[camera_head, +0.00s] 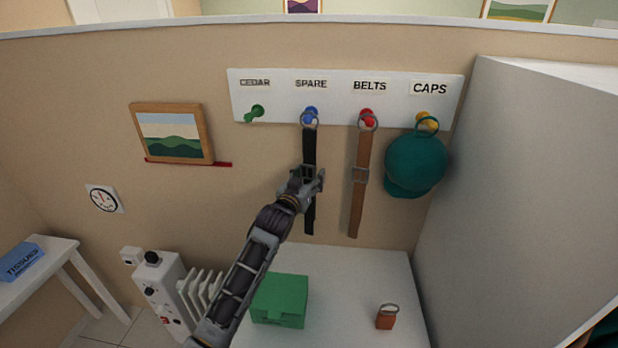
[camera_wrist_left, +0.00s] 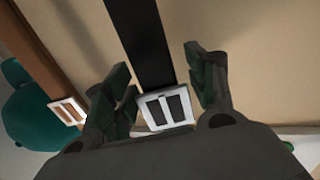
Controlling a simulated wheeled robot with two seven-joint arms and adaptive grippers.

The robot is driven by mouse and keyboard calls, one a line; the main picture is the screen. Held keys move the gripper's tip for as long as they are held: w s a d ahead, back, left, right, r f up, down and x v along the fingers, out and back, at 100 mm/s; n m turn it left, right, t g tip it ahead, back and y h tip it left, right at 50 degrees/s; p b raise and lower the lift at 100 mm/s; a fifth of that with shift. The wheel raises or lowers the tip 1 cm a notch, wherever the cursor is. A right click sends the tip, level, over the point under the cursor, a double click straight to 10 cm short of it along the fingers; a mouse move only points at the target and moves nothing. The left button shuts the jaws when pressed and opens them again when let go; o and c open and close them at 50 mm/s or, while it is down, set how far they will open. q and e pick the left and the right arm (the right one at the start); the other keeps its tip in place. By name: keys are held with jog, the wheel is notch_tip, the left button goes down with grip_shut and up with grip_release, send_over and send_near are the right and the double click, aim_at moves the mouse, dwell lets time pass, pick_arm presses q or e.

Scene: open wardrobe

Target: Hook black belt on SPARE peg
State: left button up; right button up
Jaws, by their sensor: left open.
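The black belt (camera_head: 309,148) hangs straight down the wall panel under the SPARE label (camera_head: 311,84). The metal ring (camera_head: 310,121) at its top is at the blue SPARE peg (camera_head: 311,111) and appears to be around it. My left gripper (camera_head: 313,180) is in front of the belt's middle and hides part of it. In the left wrist view the gripper (camera_wrist_left: 158,68) is open, with one finger on each side of the black strap (camera_wrist_left: 144,40) and its silver buckle (camera_wrist_left: 165,108). A gap shows between fingers and strap. My right gripper is not in view.
A brown belt (camera_head: 360,190) hangs close by on the red BELTS peg, and a teal cap (camera_head: 416,163) on the yellow CAPS peg. The green CEDAR peg (camera_head: 254,113) is bare.

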pick_arm(q)
jog(key=v, duration=1.2)
dwell(0.7)
dwell(0.4)
